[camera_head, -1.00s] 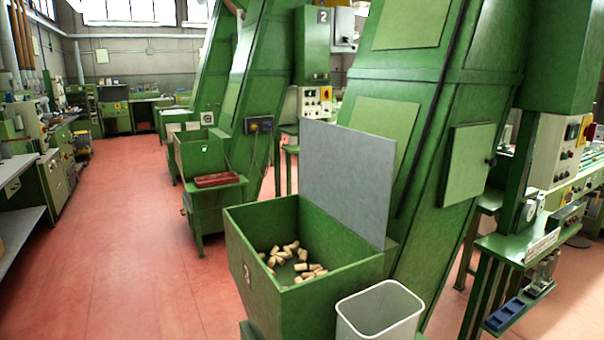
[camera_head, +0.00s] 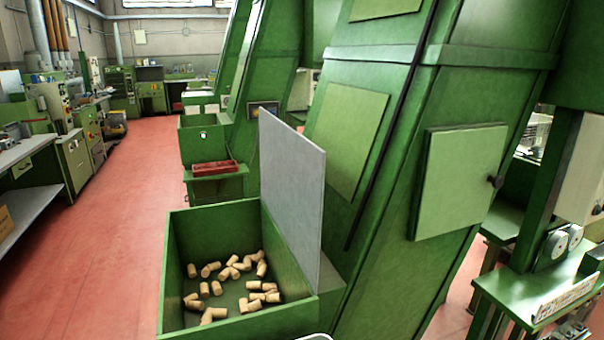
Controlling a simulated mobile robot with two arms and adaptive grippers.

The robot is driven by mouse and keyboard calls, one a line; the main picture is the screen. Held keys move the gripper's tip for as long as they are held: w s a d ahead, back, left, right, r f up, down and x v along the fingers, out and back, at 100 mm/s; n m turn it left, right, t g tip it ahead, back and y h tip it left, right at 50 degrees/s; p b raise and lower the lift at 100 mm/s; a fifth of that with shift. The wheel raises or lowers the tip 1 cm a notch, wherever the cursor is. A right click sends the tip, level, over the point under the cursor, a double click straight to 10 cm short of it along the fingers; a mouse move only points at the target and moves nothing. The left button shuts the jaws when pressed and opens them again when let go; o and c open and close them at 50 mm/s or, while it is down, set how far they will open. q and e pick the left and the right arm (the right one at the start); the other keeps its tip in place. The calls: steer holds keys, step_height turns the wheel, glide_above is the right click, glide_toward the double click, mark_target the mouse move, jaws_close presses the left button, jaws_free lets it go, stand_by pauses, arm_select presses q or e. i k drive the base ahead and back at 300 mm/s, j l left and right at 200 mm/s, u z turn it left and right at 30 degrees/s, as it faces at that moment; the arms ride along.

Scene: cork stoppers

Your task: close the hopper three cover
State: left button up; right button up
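A green open-topped hopper (camera_head: 178,262) stands low in the middle of the head view, with several cork stoppers (camera_head: 240,265) lying loose on its floor. In the earlier frame its front wall bears a number that looks like 3; that wall is out of view now. Its cover, a flat grey panel (camera_head: 291,190), stands upright along the right side of the hopper, so the hopper is open.
A tall slanted green machine housing (camera_head: 390,160) rises right behind the cover. Another green hopper (camera_head: 204,146) with a red tray (camera_head: 214,168) stands farther back. The red floor (camera_head: 115,240) at left is clear.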

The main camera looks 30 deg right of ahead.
mark_target(293, 167)
steer(key=l, duration=1.1)
steer(key=k+l, duration=0.1)
steer(key=l, duration=1)
steer(key=i+u, duration=0.05)
